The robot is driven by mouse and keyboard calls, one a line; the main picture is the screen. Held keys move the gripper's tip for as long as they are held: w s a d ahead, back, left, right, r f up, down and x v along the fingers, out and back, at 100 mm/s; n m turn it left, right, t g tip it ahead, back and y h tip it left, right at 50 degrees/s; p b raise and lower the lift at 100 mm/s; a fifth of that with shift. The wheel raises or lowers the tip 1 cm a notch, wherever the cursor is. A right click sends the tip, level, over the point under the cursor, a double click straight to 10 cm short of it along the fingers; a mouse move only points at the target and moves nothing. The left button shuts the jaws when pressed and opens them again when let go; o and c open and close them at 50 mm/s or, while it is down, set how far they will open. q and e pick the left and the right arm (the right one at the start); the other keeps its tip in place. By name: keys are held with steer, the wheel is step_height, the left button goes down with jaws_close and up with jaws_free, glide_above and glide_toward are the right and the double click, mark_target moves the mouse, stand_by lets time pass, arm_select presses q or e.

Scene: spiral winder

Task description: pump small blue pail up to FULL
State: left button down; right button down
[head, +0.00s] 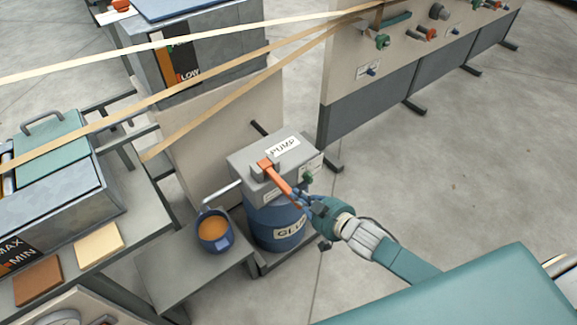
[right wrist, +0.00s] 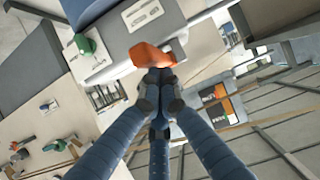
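The small blue pail (head: 217,249) stands on a low grey shelf and holds orange-brown liquid. Any level mark on it is not readable. A grey box labelled PUMP (head: 247,159) sits on a blue drum labelled GLU, the rest hidden (head: 262,225). A pale spout (head: 222,191) reaches from the box toward the pail. The orange pump lever (head: 273,176) slopes down toward my right gripper (head: 304,203). In the right wrist view, my right gripper (right wrist: 159,92) has its fingers closed together on the end of the orange lever (right wrist: 147,58). My left gripper is not in view.
A green knob (head: 307,179) is on the pump box close to my right gripper. A bench with a MAX/MIN tank (head: 62,218) stands at left. A panel with knobs (head: 345,95) stands behind. Pale strips cross above. The floor at right is open.

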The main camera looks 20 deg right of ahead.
step_height(320, 180, up, 5)
steer(key=p, duration=0.5)
steer(key=shift+s+f, duration=0.1)
steer(key=shift+f, duration=0.05)
steer(key=s+d+r+b, duration=0.1)
steer(key=s+d, duration=0.2)
steer(key=s, duration=0.6)
steer(key=shift+d+r, duration=0.15)
steer(key=shift+r, duration=0.15)
